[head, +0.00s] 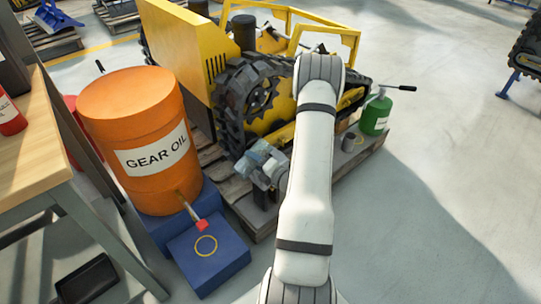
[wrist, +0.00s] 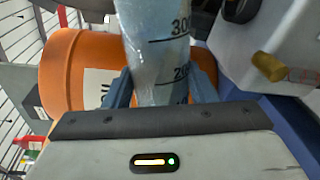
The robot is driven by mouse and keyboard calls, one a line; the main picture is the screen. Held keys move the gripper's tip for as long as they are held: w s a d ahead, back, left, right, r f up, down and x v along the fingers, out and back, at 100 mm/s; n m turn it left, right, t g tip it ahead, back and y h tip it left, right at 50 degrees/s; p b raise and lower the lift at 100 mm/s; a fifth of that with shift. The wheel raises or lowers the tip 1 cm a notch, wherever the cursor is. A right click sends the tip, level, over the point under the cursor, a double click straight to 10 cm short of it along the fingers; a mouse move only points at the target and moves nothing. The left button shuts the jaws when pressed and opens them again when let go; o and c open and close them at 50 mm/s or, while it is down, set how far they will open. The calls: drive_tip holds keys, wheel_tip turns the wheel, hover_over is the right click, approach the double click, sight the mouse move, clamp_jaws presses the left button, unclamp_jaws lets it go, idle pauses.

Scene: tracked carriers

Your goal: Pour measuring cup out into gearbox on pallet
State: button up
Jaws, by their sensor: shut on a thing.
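My gripper (wrist: 160,88) is shut on the measuring cup (wrist: 155,35), a clear, bluish cup with black marks; 200 and 300 are readable. The cup stands between the two fingers in the wrist view; its upper end is cut off. A grey housing with a brass plug, seemingly the gearbox (wrist: 238,50), is at the upper right there, close beside the cup. In the head view my arm hides most of the gripper; a grey-blue cluster shows left of the arm, over the wooden pallet (head: 371,153), and I cannot separate its parts.
An orange gear oil drum (head: 135,110) with a tap stands left on a blue stand (head: 210,255). A yellow tracked carrier (head: 185,55) is behind my arm. A green can (head: 376,115) and a grey cup (head: 348,142) stand on the pallet's right. A workbench (head: 40,135) is far left.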

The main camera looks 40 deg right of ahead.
drive_tip(key=shift+d+m+p, duration=0.15)
drive_tip(key=shift+m+p, duration=0.35)
drive_tip(key=shift+p, duration=0.05)
idle(2.6)
drive_tip(key=shift+w+d+r+m+y+p, duration=0.15)
drive_tip(key=shift+r+m+p, duration=0.25)
drive_tip(key=shift+p, duration=0.3)
drive_tip(key=shift+s+d+r+m+y+p, duration=0.1)
drive_tip(key=shift+r+m+y+p, duration=0.1)
drive_tip(key=shift+m+p, duration=0.4)
idle(2.7)
drive_tip(key=f+n+b, duration=0.1)
drive_tip(key=b, duration=0.1)
drive_tip(key=f+b, duration=0.1)
drive_tip(key=shift+a+f+n+b, duration=0.25)
drive_tip(key=shift+a+n+b, duration=0.05)
drive_tip(key=shift+n+b, duration=0.1)
drive_tip(key=shift+a+r+n+b, duration=0.15)
drive_tip(key=shift+n+b, duration=0.55)
drive_tip(key=shift+b, duration=0.05)
drive_tip(key=shift+r+n+h+p, duration=0.45)
drive_tip(key=shift+r+n, duration=0.15)
drive_tip(key=shift+r, duration=0.15)
